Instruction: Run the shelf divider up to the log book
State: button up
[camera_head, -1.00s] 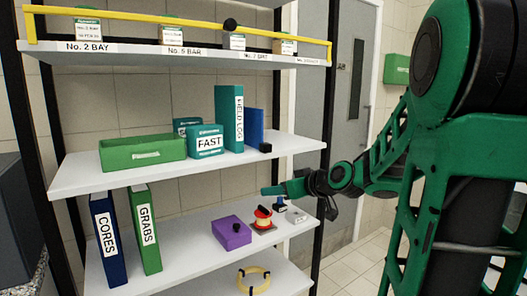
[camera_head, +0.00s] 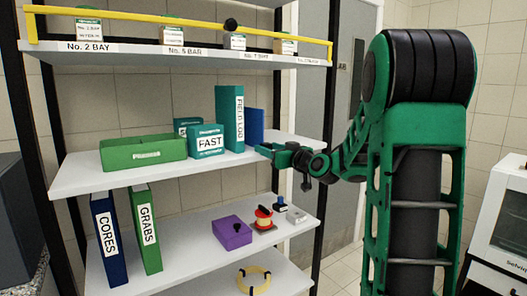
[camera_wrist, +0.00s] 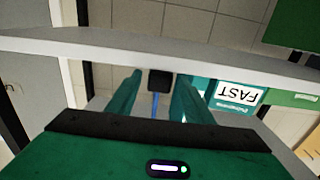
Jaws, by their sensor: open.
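The log book is the tall teal FIELD LOG binder (camera_head: 229,120), upright on the middle shelf. The shelf divider is the blue panel (camera_head: 254,125) standing just to its right; a narrow gap between them cannot be judged. In the wrist view the divider's black knob (camera_wrist: 160,80) shows at its front edge, with a thin blue strip of the panel (camera_wrist: 155,106) below. My gripper (camera_head: 262,151) is at the shelf's front edge by the divider. In the wrist view its fingers (camera_wrist: 157,84) are open, one on each side of the knob, with visible space around it.
Left of the binder stand the FAST box (camera_head: 207,142), a smaller teal box and a green bin (camera_head: 144,152). A yellow bar (camera_head: 180,26) crosses the upper shelf. The lower shelf holds a purple box (camera_head: 232,233) and small items. The middle shelf's right end is clear.

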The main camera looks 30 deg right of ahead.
jog(key=shift+w, duration=1)
